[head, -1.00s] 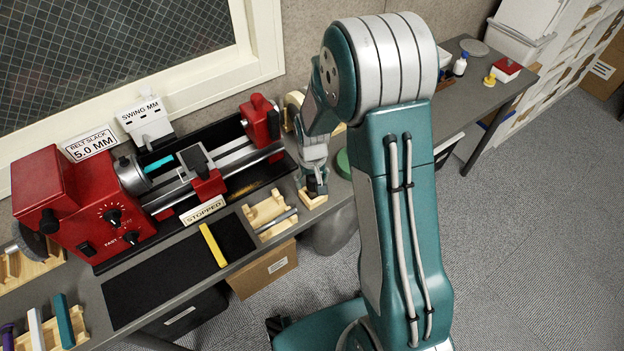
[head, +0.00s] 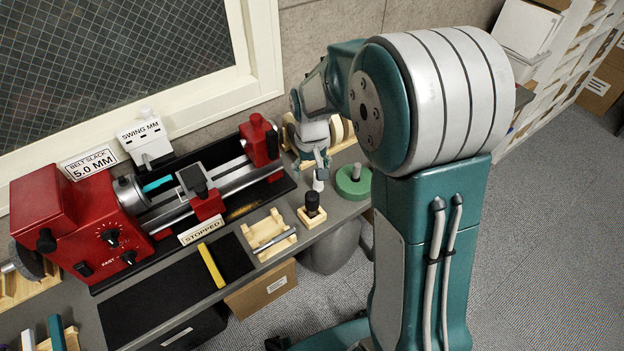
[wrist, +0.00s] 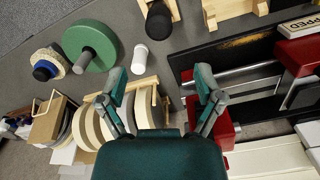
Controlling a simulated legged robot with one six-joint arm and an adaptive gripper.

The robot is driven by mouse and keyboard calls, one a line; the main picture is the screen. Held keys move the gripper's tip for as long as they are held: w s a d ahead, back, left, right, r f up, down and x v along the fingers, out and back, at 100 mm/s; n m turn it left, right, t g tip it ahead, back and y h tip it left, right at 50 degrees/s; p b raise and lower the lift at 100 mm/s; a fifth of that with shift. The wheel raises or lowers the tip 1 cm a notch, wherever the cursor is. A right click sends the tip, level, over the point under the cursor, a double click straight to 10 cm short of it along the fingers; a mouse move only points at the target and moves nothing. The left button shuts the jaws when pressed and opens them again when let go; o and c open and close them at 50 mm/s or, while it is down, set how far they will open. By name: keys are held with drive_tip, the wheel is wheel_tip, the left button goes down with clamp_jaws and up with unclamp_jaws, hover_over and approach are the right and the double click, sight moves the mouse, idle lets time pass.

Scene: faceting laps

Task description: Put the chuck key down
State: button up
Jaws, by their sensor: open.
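A black-knobbed piece, which I take to be the chuck key (head: 312,202), stands upright in a small wooden block (head: 312,219) on the bench. Its dark top also shows in the wrist view (wrist: 158,22), beyond my fingers. My gripper (head: 316,167) is above and behind it, apart from it. In the wrist view my gripper (wrist: 160,72) has its two fingers spread, with nothing between them. The key's lower part is hidden in the block.
A small white cylinder (wrist: 139,55) and a green disc (wrist: 90,47) stand close by. A red lathe (head: 206,203) is on the left. A wooden cradle (head: 262,229) with a metal rod sits at the bench's front edge. Pale discs (wrist: 95,125) stand in a rack.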

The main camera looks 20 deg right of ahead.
drive_tip(key=s+r+t, duration=0.5)
drive_tip(key=s+r, duration=1.1)
drive_tip(key=s, duration=0.5)
drive_tip(key=shift+r+t, duration=0.3)
